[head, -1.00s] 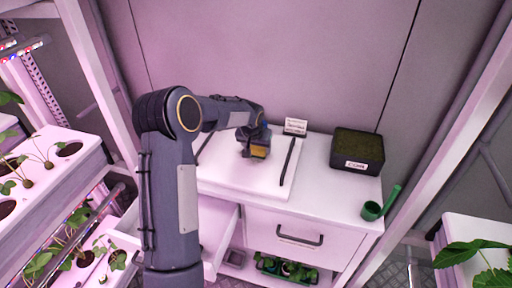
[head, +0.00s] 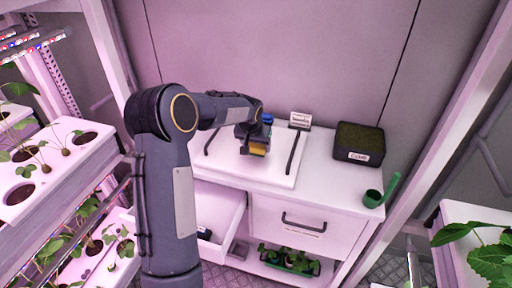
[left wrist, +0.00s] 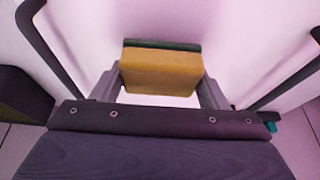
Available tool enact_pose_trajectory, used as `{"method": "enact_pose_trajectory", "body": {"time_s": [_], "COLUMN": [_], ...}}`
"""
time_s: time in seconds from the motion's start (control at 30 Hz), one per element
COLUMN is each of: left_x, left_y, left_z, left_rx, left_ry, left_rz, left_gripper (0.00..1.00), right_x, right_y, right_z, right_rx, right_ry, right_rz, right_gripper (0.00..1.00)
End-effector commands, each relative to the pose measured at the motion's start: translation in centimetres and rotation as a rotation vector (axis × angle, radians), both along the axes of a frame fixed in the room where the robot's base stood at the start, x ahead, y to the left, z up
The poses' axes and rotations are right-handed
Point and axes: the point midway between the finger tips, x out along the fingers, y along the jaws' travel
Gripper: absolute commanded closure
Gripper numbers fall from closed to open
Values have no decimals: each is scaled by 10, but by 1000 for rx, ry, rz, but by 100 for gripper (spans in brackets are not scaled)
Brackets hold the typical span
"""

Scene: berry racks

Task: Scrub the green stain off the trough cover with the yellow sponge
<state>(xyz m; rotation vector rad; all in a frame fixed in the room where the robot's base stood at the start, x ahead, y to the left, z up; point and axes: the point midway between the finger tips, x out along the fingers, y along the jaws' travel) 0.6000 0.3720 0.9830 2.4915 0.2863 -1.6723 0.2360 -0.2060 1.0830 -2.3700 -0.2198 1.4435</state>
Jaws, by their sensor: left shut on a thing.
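My left gripper (head: 255,146) is shut on the yellow sponge (head: 258,150), over the middle of the white trough cover (head: 225,161). In the left wrist view the sponge (left wrist: 160,72) sits between the two fingers of the gripper (left wrist: 160,90), with a dark green layer along its far edge. I cannot tell whether the sponge touches the cover. The cover lies on the cabinet top, with a dark bar handle (head: 296,153) on its right and another (head: 212,141) on its left. No green stain shows; the gripper and sponge hide part of the cover. My right gripper is not in view.
A small sign (head: 300,120) and a blue-topped object (head: 267,118) are behind. An open drawer (head: 218,213) juts out below. Plant racks flank both sides.

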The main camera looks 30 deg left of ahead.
Motion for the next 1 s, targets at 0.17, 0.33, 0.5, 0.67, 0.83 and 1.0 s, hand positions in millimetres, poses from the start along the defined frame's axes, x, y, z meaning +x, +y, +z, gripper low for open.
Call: {"method": "enact_pose_trajectory", "body": {"time_s": [0.17,0.33,0.5,0.67,0.83,1.0], "left_x": [-1,-3,-5,-6,-6,-6], "left_y": [0,0,0,0,0,0], "left_z": [21,36,49,53,52,52], "left_rx": [0,0,0,0,0,0], "left_ry": [-3,-3,-2,-2,-2,-2], "left_rz": [-1,0,0,0,-1,-1], "left_gripper": [51,51,51,51,51,51], "right_x": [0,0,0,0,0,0], "right_y": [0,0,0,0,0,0], "right_z": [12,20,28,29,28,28], "right_rx": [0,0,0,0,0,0], "right_ry": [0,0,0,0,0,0], "right_rz": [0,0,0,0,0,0], "right_gripper": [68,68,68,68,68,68]}}
